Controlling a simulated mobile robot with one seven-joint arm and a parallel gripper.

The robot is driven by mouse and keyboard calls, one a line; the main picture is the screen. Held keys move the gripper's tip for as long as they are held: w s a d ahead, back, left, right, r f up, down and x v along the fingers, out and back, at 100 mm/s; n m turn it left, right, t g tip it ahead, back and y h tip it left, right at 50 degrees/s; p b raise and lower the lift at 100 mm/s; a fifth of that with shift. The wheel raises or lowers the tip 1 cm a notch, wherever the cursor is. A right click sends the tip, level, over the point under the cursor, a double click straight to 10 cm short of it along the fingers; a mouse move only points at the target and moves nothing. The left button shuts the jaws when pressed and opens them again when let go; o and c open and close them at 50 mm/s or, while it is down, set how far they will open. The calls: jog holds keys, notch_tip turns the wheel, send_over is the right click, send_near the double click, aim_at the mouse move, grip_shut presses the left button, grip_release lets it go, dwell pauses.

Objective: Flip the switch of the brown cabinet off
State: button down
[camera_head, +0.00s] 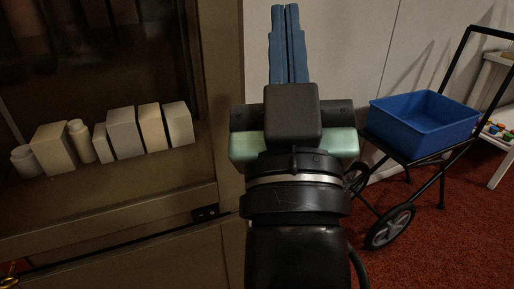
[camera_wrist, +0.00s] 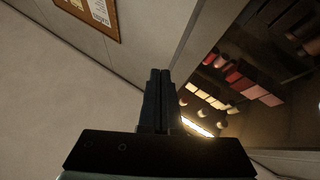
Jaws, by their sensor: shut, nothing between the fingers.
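The brown cabinet (camera_head: 215,120) stands at the left in the head view, with a glass-like front and items on a shelf. It also shows at the right in the wrist view (camera_wrist: 205,40). A small dark fitting (camera_head: 206,212) sits on its lower frame; I cannot tell whether this is the switch or what position it is in. My gripper (camera_head: 285,8) is shut and empty, with its blue fingers together, pointing up the picture to the right of the cabinet. Its fingers also show in the wrist view (camera_wrist: 160,72), beside the cabinet's edge.
Several pale boxes and bottles (camera_head: 122,132) stand inside the cabinet. A blue bin (camera_head: 425,120) sits on a black wheeled cart (camera_head: 390,228) at the right. A white shelf (camera_head: 490,90) is behind it. A brown-framed board (camera_wrist: 95,14) hangs on the pale wall. Red carpet (camera_head: 450,235) lies open at lower right.

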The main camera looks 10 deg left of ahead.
aim_at(212, 214)
jog(key=w+a+f+n+g+y, duration=0.1)
jog(key=a+f+g, duration=0.1)
jog(key=f, duration=0.5)
jog(key=w+a+f+n+g+y, duration=0.1)
jog(key=a+f+g+y, duration=0.1)
jog(key=f, duration=0.6)
jog(key=s+a+f+g+b, duration=0.1)
jog(key=s+f+g, duration=0.1)
jog(key=f, duration=0.9)
jog(key=s+a+f+g+b, duration=0.1)
jog(key=s+f, duration=0.4)
jog(key=f, duration=0.7)
jog(key=shift+a+f+g+y, duration=0.2)
jog(key=shift+g+y, duration=0.2)
jog(key=shift+g, duration=0.3)
jog(key=p+x, duration=0.2)
jog(key=x, duration=1.1)
jog(key=shift+w+a, duration=0.3)
jog(key=shift+w, duration=0.15)
